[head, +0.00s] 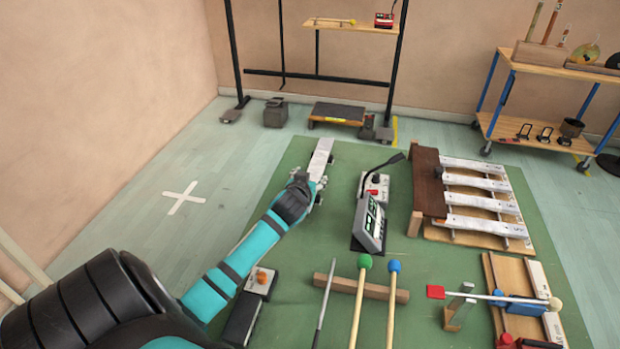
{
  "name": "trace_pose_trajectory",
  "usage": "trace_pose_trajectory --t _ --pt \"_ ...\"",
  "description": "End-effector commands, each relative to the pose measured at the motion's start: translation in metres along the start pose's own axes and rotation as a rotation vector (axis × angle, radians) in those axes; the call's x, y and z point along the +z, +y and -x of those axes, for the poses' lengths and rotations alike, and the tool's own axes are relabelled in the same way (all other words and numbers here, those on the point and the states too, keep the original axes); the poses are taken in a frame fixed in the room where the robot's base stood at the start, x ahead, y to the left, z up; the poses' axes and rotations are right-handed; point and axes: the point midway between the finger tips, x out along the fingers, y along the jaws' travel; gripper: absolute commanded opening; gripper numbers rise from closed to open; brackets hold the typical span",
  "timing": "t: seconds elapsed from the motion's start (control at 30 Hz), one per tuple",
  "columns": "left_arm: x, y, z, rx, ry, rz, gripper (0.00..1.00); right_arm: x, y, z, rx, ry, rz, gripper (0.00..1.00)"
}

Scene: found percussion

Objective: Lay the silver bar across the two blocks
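A flat silver bar (321,152) lies lengthwise away from me at the far left part of the green surface. My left gripper (311,184) is at the bar's near end, with finger parts showing on both sides of it. I cannot tell whether the fingers are closed on the bar or only around it. The gripper and wrist hide the near end, and I cannot tell whether the bar touches anything below. I cannot pick out the two blocks with certainty. My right gripper is not in view.
Right of the bar stands a grey device with a display (370,222). Farther right is a wooden frame (428,185) with several silver bars (480,202). Nearer are mallets on a wooden rest (375,290) and a small stand (459,309). Green surface (305,245) is clear between the bar and mallets.

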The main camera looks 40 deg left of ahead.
Motion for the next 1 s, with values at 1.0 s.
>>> trace_pose_trajectory --t 1.0 --pt "-0.010 0.000 0.113 0.000 0.000 0.000 0.67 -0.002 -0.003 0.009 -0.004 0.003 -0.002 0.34"
